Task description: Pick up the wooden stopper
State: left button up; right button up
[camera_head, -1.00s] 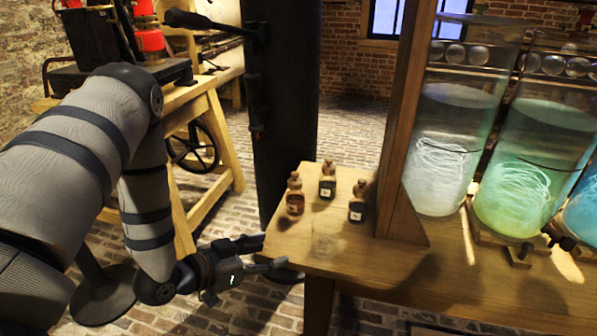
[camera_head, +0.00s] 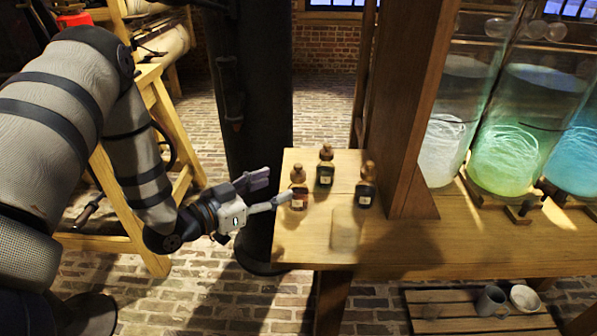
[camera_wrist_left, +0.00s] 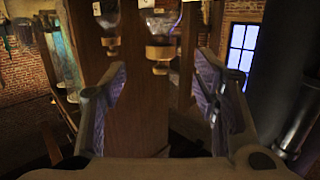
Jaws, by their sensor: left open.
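Three small dark bottles with wooden stoppers stand upright on the tabletop corner in the head view. The stoppers are on the left bottle (camera_head: 298,174), the back bottle (camera_head: 326,151) and the right bottle (camera_head: 368,169). My left gripper (camera_head: 279,184) is open and empty, just left of the left bottle, with one fingertip appearing close to it. Whether it touches is unclear. In the left wrist view, which looks inverted, a wooden stopper (camera_wrist_left: 160,52) shows beyond and between the open fingers (camera_wrist_left: 158,85), with another stopper (camera_wrist_left: 110,42) left of it. My right gripper is out of view.
The wooden table (camera_head: 480,250) carries a tall wooden post (camera_head: 405,110) close right of the bottles. Large glowing glass jars (camera_head: 510,140) stand further right. A dark column (camera_head: 262,110) rises behind the table's left edge. A low slatted bench (camera_head: 470,318) holds a mug (camera_head: 491,300).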

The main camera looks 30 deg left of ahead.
aim_at(294, 175)
pick_arm(q)
jog(key=x, duration=0.8)
jog(key=shift+w+d+r+b, duration=0.1)
jog(key=shift+w+r+b, duration=0.15)
jog(key=shift+b, duration=0.15)
jog(key=shift+r, duration=0.1)
jog(key=c, duration=0.9)
